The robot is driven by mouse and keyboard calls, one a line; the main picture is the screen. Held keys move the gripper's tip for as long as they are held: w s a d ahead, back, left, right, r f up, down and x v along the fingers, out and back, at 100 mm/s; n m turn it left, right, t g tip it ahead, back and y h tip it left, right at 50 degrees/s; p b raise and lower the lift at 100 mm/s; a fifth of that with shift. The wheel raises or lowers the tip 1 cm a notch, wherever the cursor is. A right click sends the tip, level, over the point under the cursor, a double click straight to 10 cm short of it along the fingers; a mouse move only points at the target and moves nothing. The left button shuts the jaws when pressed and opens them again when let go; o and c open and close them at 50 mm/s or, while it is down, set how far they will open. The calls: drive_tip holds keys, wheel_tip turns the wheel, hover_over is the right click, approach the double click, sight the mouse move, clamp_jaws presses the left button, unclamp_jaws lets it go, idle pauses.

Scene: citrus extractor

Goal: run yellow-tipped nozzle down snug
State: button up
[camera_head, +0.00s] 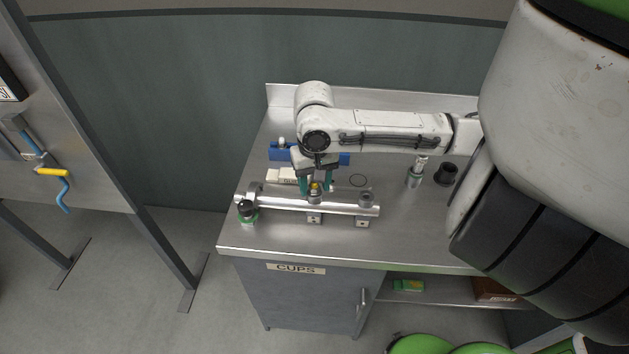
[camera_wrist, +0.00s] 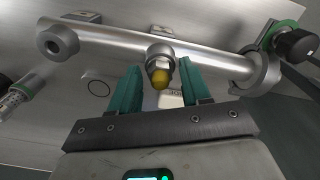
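The yellow-tipped nozzle (camera_wrist: 160,76) stands in the middle port of the silver pipe (camera_wrist: 108,42). Its yellow tip faces the wrist camera, with a metal hex collar behind it. It also shows small in the head view (camera_head: 315,188), above the pipe (camera_head: 285,201). How deep it is seated is not clear. My gripper (camera_wrist: 162,82) is open. Its two teal fingers stand on either side of the nozzle, with a visible gap on both sides. In the head view my gripper (camera_head: 317,184) is over the middle of the pipe, pointing down.
A black knob with a green ring (camera_head: 247,210) is at the pipe's left end. An empty port (camera_head: 366,198) is near its right end. A metal-and-green fitting (camera_head: 415,174) and a black cup (camera_head: 446,174) stand right. A blue holder (camera_head: 279,152) and white labelled block (camera_head: 284,176) lie behind the pipe.

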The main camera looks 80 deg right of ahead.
drive_tip(key=c, duration=0.8)
drive_tip(key=shift+r+m+p, duration=0.2)
drive_tip(key=shift+m+p, duration=0.4)
drive_tip(key=shift+p, duration=0.05)
drive_tip(key=shift+f+m, duration=0.2)
drive_tip(key=shift+m, duration=0.1)
drive_tip(key=shift+r, duration=0.1)
drive_tip(key=shift+m+p, duration=0.7)
drive_tip(key=shift+p, duration=0.15)
